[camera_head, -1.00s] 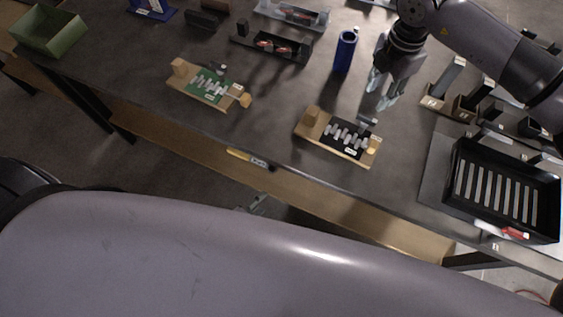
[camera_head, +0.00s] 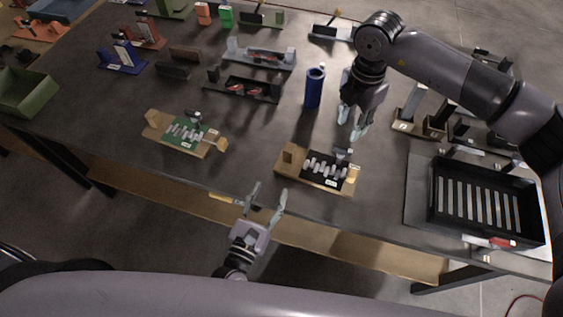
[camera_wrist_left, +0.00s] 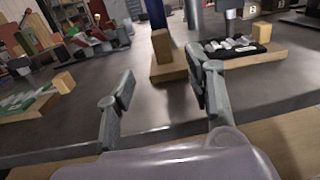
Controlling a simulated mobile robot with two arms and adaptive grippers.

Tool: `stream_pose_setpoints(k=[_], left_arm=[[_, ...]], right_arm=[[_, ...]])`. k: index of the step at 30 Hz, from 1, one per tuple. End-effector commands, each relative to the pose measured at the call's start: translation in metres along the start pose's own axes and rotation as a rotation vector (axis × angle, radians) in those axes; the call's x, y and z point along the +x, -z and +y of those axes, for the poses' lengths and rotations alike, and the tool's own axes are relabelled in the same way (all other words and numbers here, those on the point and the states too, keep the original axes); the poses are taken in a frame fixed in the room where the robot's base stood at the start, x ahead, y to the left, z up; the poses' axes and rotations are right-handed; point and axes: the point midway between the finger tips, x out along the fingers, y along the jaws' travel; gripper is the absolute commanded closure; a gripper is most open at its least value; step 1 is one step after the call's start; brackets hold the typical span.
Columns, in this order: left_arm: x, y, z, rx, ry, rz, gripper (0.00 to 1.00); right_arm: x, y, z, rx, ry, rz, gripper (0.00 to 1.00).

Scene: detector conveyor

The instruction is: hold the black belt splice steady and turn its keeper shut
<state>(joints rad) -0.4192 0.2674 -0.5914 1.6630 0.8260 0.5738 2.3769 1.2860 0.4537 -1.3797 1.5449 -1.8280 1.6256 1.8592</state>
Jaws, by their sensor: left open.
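The black belt splice (camera_head: 325,171) lies on a wooden board with wooden blocks, near the table's front edge. Pale bars cross it, and a small grey part at its back right (camera_head: 343,154) may be the keeper; its position is too small to tell. The splice also shows at upper right in the left wrist view (camera_wrist_left: 238,50). My left gripper (camera_head: 269,191) is open and empty, in front of the table edge, left of and nearer than the splice. In the left wrist view its fingers (camera_wrist_left: 160,88) stand wide apart. My right gripper (camera_head: 353,127) is open and empty, behind the splice, pointing down.
A similar green splice (camera_head: 184,132) on a wooden board lies to the left. A blue cylinder (camera_head: 314,88) stands behind, left of my right gripper. A black slotted tray (camera_head: 433,205) is at the right. Bare table lies between the two boards.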

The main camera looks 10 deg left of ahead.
Motion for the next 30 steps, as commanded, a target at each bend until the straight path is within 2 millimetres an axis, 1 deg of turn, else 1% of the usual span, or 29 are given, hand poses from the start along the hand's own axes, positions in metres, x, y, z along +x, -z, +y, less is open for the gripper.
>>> stream_pose_setpoints(k=[1,6,12,18,21,24,30], left_arm=[[0.011,-0.001,0.000,-0.001,-0.001,-0.004,0.52],[0.046,-0.001,0.000,0.002,-0.001,-0.003,0.52],[0.086,-0.001,0.000,0.002,-0.001,-0.003,0.52],[0.121,-0.001,-0.001,0.002,0.001,-0.001,0.52],[0.134,0.000,0.000,0.004,0.001,0.000,0.52],[0.142,0.000,0.000,0.004,0.001,0.001,0.52],[0.148,0.001,0.000,0.003,0.001,0.001,0.52]], right_arm=[[0.000,0.000,0.000,0.000,0.000,0.000,0.67],[0.000,0.000,0.000,0.000,0.000,0.000,0.67],[0.000,0.000,0.000,0.000,0.000,0.000,0.67],[0.000,0.000,0.000,0.000,0.000,0.000,0.67],[0.000,0.000,0.000,0.000,0.000,0.000,0.67],[0.000,0.000,0.000,0.000,0.000,0.000,0.67],[0.000,0.000,0.000,0.000,0.000,0.000,0.67]])
